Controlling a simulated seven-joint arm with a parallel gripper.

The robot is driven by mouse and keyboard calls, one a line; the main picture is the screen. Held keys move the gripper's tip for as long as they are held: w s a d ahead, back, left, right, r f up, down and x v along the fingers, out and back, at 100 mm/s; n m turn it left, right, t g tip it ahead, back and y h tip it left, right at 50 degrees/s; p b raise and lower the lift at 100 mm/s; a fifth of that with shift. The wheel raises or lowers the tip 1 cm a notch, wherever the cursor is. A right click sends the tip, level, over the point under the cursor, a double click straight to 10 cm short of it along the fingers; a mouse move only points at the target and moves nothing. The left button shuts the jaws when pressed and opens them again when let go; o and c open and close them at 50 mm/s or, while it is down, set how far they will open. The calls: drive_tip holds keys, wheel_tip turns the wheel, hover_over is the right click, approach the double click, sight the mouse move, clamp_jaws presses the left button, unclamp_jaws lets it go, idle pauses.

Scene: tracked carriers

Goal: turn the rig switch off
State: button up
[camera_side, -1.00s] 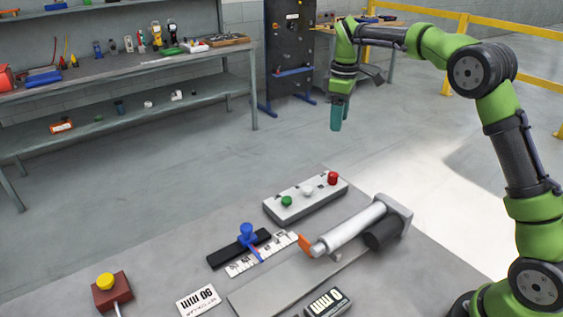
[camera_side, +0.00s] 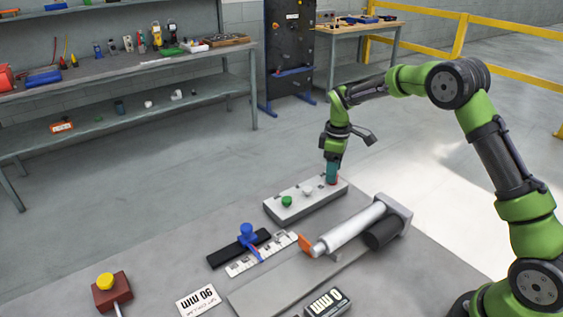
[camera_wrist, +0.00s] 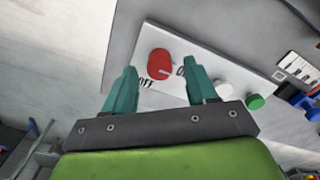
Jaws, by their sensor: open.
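The rig switch is a red rotary knob (camera_wrist: 159,63) on a white panel (camera_wrist: 210,60), with OFF and ON labels beside it in the wrist view. A pale line on the knob points toward the ON side. My gripper (camera_side: 332,173) is at the far right end of the panel (camera_side: 300,206) in the side view. Its teal fingers hide most of the red knob there. In the wrist view the two fingers stand apart, one to each side below the knob, with nothing held between them. I cannot tell whether they touch it.
A green button (camera_side: 287,201) and a white button (camera_side: 307,190) sit on the same panel. In front are a grey cylinder (camera_side: 350,228), a blue-knobbed slider (camera_side: 247,232) and a scale strip. A yellow-topped red box (camera_side: 112,290) stands at front left.

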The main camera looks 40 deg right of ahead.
drive_tip(key=shift+f, duration=0.6)
drive_tip(key=c, duration=1.1)
drive_tip(key=shift+o, duration=0.2)
